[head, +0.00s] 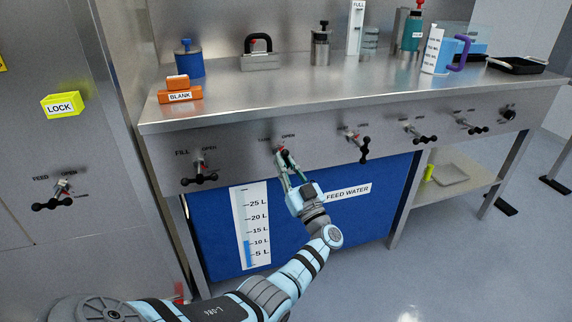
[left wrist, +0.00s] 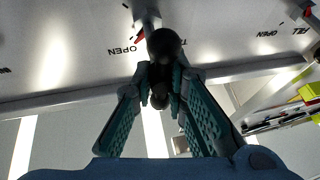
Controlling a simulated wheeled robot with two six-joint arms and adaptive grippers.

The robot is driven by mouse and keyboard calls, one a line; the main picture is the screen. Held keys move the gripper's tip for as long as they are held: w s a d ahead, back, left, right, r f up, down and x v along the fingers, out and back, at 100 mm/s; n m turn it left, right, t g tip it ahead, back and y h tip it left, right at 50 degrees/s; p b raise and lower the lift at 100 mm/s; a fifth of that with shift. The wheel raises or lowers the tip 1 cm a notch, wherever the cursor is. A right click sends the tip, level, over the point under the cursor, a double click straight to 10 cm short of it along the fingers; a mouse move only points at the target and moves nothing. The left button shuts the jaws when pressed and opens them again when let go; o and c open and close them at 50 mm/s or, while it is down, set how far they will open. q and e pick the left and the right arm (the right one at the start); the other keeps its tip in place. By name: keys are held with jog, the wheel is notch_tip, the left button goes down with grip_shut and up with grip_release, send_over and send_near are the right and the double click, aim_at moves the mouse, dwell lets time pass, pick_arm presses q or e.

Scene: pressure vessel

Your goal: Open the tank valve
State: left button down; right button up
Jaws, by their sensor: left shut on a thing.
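The tank valve (head: 280,149) is on the front panel of the steel bench, second from the left, under a small label and the word OPEN. My left gripper (head: 285,160) reaches up to it from below and covers much of it. In the left wrist view the valve's black knobbed handle (left wrist: 164,45) sits between the green fingers of my left gripper (left wrist: 163,76), which are shut on it. A red pointer (left wrist: 139,37) shows beside the handle, near OPEN. My right gripper is not in view.
The FILL valve (head: 200,172) is left of the tank valve, and another valve (head: 361,145) is to its right, with more beyond. A blue FEED WATER tank (head: 345,225) with a level scale (head: 251,222) stands below. A FEED valve (head: 58,195) is on the left cabinet.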

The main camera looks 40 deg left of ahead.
pick_arm(q)
jog(key=shift+f, duration=0.15)
jog(key=c, duration=1.7)
grip_release()
jog(key=shift+s, duration=0.15)
jog(key=shift+o, duration=0.2)
jog(key=shift+r, duration=0.5)
notch_tip(320, 180, up, 9)
jog(key=shift+r, duration=0.15)
